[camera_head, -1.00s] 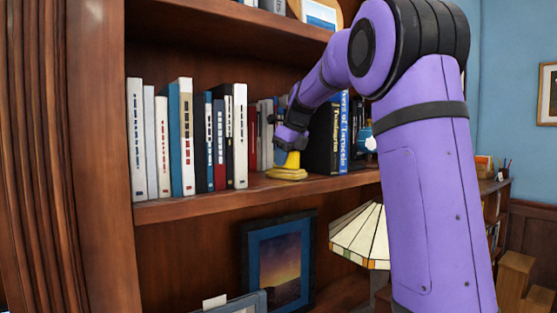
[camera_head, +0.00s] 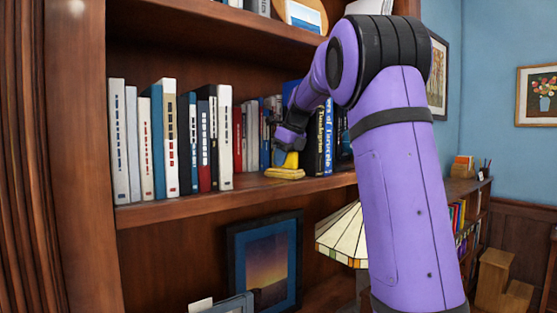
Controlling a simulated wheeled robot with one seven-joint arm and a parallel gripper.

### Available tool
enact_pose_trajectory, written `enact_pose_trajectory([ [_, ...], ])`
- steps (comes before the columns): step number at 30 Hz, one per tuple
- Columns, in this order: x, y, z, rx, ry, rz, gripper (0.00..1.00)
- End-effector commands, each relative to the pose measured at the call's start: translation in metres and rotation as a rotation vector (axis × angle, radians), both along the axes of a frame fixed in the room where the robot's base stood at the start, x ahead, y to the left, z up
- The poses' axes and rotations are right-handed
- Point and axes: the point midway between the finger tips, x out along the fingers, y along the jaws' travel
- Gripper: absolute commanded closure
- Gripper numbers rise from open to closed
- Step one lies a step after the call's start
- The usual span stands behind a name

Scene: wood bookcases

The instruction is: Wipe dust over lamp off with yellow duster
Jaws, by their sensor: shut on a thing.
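The yellow duster (camera_head: 285,173) is on the middle shelf, between the row of books and some dark books. My gripper (camera_head: 287,152) is above it, shut on its upper part, and the duster's wide base appears to rest on the shelf board. The lamp (camera_head: 345,237) with a cream, panelled shade and coloured trim stands lower, below the shelf. My arm hides the right side of its shade. No dust can be made out on or over the lamp at this size.
Several upright books (camera_head: 170,140) fill the middle shelf (camera_head: 235,196) on the left. Dark books (camera_head: 325,140) stand just right of my gripper. A framed sunset picture (camera_head: 265,262) leans below, left of the lamp. A wooden step stool (camera_head: 495,282) stands at lower right.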

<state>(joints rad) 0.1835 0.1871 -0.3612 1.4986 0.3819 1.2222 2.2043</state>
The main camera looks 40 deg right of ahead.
Motion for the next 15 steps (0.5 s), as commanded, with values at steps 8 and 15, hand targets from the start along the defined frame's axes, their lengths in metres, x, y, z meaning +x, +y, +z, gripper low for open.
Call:
enact_pose_trajectory([
  [8,-0.001,-0.018,-0.003,0.0,0.004,-0.003,1.0],
  [15,-0.001,-0.015,-0.002,0.001,0.006,-0.001,1.0],
])
